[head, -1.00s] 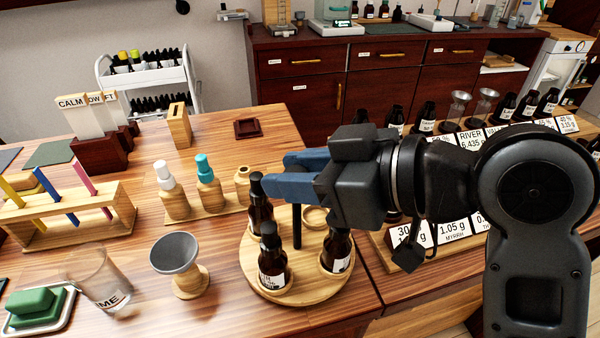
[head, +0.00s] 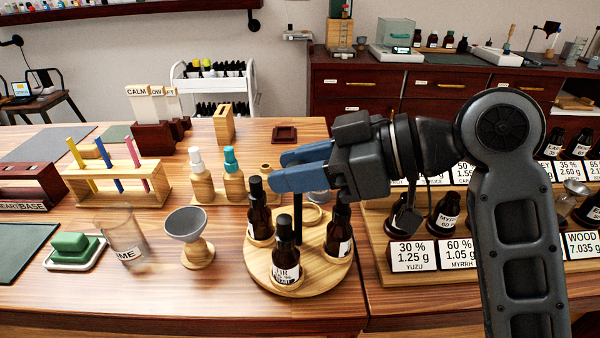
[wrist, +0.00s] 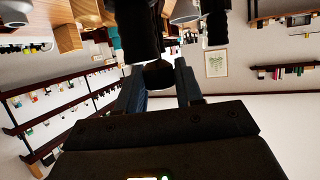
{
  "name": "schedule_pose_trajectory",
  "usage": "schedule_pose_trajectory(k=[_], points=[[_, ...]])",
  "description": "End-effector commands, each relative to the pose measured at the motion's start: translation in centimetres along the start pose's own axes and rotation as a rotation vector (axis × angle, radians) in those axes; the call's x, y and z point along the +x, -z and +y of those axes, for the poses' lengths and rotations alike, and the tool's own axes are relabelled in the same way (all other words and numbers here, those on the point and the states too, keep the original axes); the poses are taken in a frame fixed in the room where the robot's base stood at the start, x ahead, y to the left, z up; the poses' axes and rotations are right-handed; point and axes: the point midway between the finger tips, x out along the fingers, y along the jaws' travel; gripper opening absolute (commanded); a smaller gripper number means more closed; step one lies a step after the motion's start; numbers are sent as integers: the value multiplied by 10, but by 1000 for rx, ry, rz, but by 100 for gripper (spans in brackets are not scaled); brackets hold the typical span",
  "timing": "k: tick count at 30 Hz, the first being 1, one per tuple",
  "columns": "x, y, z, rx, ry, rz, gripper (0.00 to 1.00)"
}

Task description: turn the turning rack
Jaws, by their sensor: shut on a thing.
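The turning rack (head: 318,272) is a round wooden disc on the table with a thin black post (head: 297,222) rising from its middle. Brown dropper bottles stand in it at left (head: 259,218), front (head: 285,262) and right (head: 339,235); the front label reads FIR. An empty wooden ring (head: 313,214) shows at the back. My gripper (head: 282,168) is above the rack, its blue fingers at the top of the post. The wrist view shows a dark rounded knob (wrist: 158,74) between the fingers, held by them. The exact contact is partly hidden.
A grey funnel on a wooden stand (head: 188,226) and a glass beaker (head: 127,240) stand left of the rack. Spray bottles (head: 233,178) are behind it. Labelled bottle tiers (head: 420,257) are close on the right, under my arm.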

Motion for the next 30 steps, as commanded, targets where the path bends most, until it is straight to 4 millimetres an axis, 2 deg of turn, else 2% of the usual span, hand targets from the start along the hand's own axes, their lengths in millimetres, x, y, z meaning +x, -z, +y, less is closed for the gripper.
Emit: schedule_pose_trajectory(k=[15,30], points=[[0,-1,1,-74,179,-1,0],[0,-1,1,-91,221,-2,0]])
